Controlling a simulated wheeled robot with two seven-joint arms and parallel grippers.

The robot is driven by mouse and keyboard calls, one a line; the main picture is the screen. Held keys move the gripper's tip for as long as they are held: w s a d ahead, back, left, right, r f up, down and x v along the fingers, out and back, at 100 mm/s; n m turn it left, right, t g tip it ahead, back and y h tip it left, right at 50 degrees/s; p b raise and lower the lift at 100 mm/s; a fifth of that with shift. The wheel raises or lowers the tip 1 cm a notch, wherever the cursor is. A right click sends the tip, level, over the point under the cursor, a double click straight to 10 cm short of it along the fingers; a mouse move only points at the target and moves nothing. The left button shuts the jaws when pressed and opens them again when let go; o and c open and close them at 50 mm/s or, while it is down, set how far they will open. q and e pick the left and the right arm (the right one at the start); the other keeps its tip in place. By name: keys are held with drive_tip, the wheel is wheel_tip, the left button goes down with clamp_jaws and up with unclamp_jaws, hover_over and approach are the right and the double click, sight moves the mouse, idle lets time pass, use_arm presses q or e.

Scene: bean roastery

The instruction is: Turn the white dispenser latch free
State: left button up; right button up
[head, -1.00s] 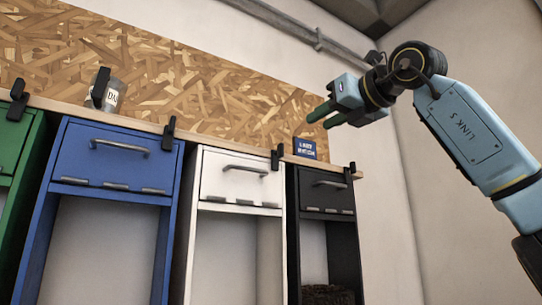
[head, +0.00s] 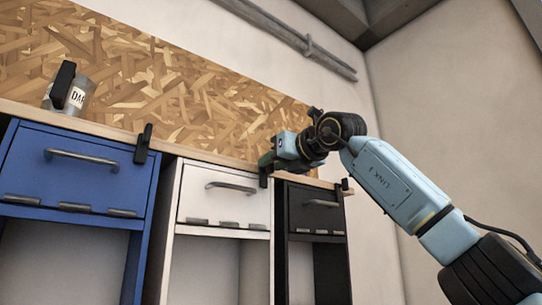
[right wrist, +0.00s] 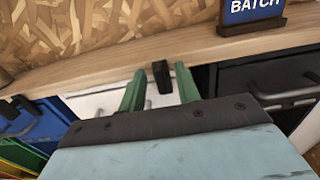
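The white dispenser (head: 222,196) hangs under the wooden shelf between the blue and black ones, its front flap closed with a grey handle. Its black latch (head: 264,180) sits at the shelf edge by its top right corner, partly covered by my right gripper (head: 266,159). In the right wrist view the latch (right wrist: 161,77) stands upright between the two green fingers of my right gripper (right wrist: 160,70). The fingers are open, one on each side, with visible gaps to the latch. My left gripper is not in view.
A blue dispenser (head: 75,167) with its own latch (head: 143,143) is on the left, a black dispenser (head: 315,209) on the right. A blue sign (right wrist: 252,10) stands on the shelf close by. A labelled cup (head: 78,98) stands at far left.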

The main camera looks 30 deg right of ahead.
drive_tip(key=shift+w, duration=0.55)
drive_tip(key=shift+w+a, duration=0.1)
drive_tip(key=shift+w, duration=0.2)
drive_tip(key=shift+c, duration=0.6)
clamp_jaws()
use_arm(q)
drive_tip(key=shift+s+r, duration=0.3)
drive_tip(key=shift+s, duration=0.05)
